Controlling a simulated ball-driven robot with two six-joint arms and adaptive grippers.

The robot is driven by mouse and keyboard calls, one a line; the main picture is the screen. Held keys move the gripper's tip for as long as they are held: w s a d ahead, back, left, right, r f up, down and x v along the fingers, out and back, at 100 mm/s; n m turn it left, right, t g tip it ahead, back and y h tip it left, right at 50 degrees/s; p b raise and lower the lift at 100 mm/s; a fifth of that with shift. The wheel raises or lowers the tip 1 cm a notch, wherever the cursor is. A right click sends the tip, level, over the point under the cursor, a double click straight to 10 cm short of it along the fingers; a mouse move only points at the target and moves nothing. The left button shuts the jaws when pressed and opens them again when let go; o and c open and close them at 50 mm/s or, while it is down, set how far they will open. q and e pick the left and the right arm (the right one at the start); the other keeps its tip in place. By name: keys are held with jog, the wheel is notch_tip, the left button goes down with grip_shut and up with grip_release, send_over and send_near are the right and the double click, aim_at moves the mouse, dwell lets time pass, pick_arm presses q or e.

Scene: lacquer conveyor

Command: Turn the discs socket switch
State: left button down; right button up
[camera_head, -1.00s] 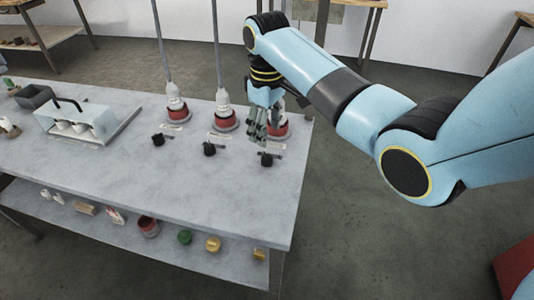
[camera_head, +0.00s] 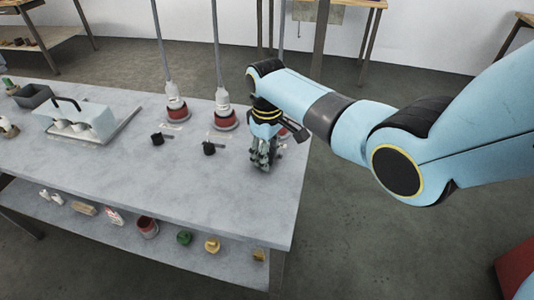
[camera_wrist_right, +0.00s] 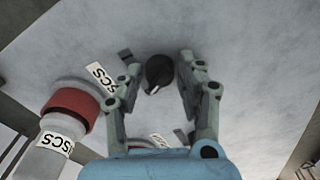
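My right gripper (camera_head: 263,165) points down over the right end of the grey table in the head view, where it hides the rightmost switch. In the right wrist view the gripper (camera_wrist_right: 161,64) is open, its fingers on either side of a black round switch knob (camera_wrist_right: 158,72). I cannot tell whether they touch it. A label ending in "SCS" (camera_wrist_right: 103,78) lies left of the knob. A red-based socket with a grey plug (camera_wrist_right: 70,110), also marked "SCS", stands farther left. My left gripper is not in view.
Two more black switches (camera_head: 209,148) (camera_head: 157,139) sit left of the gripper, with red-based sockets (camera_head: 224,118) (camera_head: 177,108) behind them. A white-blue device on a tray (camera_head: 92,146) stands at the left. The table's front middle is clear.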

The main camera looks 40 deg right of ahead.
grip_shut()
jog(key=m+p, duration=0.2)
jog(key=shift+r+m, duration=0.15)
jog(key=shift+m, duration=0.25)
jog(key=m+p, duration=0.1)
jog(key=m, duration=0.1)
jog(key=shift+m+p, duration=0.35)
jog(key=shift+m, duration=0.05)
jog(key=m+p, duration=0.1)
jog(key=m, duration=0.2)
jog(key=shift+m+p, duration=0.45)
jog(key=shift+m, duration=1.25)
